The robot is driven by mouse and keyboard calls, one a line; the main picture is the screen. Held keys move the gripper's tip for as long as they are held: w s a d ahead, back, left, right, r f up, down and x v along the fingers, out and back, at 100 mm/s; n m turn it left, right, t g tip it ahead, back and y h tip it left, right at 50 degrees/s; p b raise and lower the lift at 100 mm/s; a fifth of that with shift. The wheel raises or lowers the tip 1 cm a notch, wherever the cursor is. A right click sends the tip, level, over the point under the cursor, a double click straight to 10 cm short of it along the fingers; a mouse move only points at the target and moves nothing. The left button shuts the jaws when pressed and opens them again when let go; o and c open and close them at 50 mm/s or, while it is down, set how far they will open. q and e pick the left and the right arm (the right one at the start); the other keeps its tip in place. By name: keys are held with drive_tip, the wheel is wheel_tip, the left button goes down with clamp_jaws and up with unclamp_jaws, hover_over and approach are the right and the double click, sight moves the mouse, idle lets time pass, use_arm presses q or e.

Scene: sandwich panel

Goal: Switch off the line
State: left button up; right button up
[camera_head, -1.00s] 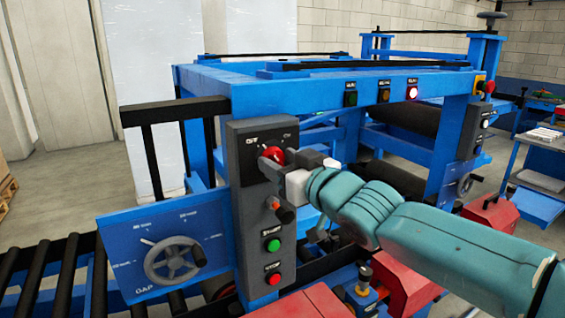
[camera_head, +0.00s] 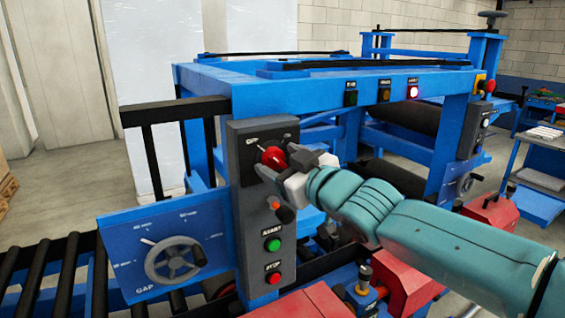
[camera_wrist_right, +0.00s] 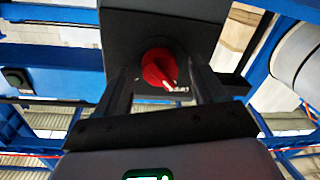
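A red rotary switch knob (camera_head: 272,155) sits near the top of the grey control panel (camera_head: 248,215) on the blue machine. My right gripper (camera_head: 277,161) is at this knob, with its fingers spread on either side. In the right wrist view, the red knob (camera_wrist_right: 160,68) shows between the two open fingers (camera_wrist_right: 160,84), with a visible gap to each. Whether a fingertip touches it cannot be told. Lower on the panel are a green button (camera_head: 273,245) and a red stop button (camera_head: 274,279). My left gripper is out of view.
A small orange-tipped part (camera_head: 275,203) juts from the panel just below my right gripper. A gap handwheel (camera_head: 175,261) is at the left. A lit lamp (camera_head: 412,92) and two dark ones are on the upper beam. Red blocks (camera_head: 405,285) lie under my right arm.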

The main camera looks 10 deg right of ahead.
drive_tip(key=shift+s, duration=0.1)
drive_tip(key=shift+s+d, duration=0.2)
drive_tip(key=shift+s, duration=0.1)
drive_tip(key=p+v, duration=0.2)
drive_tip(key=v, duration=1.3)
drive_tip(key=shift+s, duration=0.25)
drive_tip(key=shift+w+r, duration=0.1)
